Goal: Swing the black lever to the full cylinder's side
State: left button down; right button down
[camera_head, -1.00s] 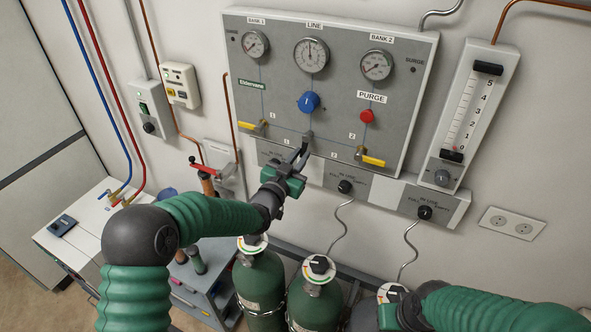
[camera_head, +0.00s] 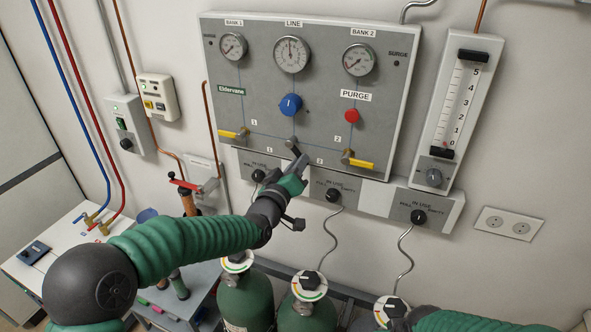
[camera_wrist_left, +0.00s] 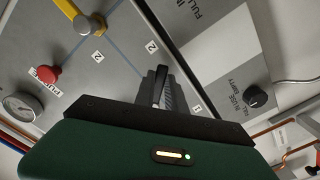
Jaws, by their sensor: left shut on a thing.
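The black lever (camera_head: 295,150) hangs from its pivot low on the grey panel (camera_head: 225,110), slanting down and to the right, between small labels 1 and 2. My left gripper (camera_head: 301,163) is shut on the lever's end; the lever also shows between the fingers in the left wrist view (camera_wrist_left: 160,86). Green gas cylinders (camera_head: 245,303) with dial tops stand below, their lower parts cut off; I cannot read the dials. Part of my right arm is at the bottom right; its fingers cannot be made out.
Yellow-handled valves (camera_head: 358,162) flank the lever. A blue knob (camera_head: 290,105) and a red purge button (camera_head: 351,116) sit above it. In-use knobs (camera_head: 333,195) line the strip below. A flow meter (camera_head: 460,100) is at right. A bench (camera_head: 75,250) stands at left.

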pick_arm(q)
jog(key=shift+s+d+n, duration=0.1)
jog(key=shift+d+n, duration=0.05)
jog(key=shift+n, duration=0.35)
jog(key=c, duration=1.4)
grip_release()
jog(key=shift+r, duration=0.1)
jog(key=b+v, duration=0.3)
jog(key=v, duration=1.3)
jog(key=shift+s, duration=0.3)
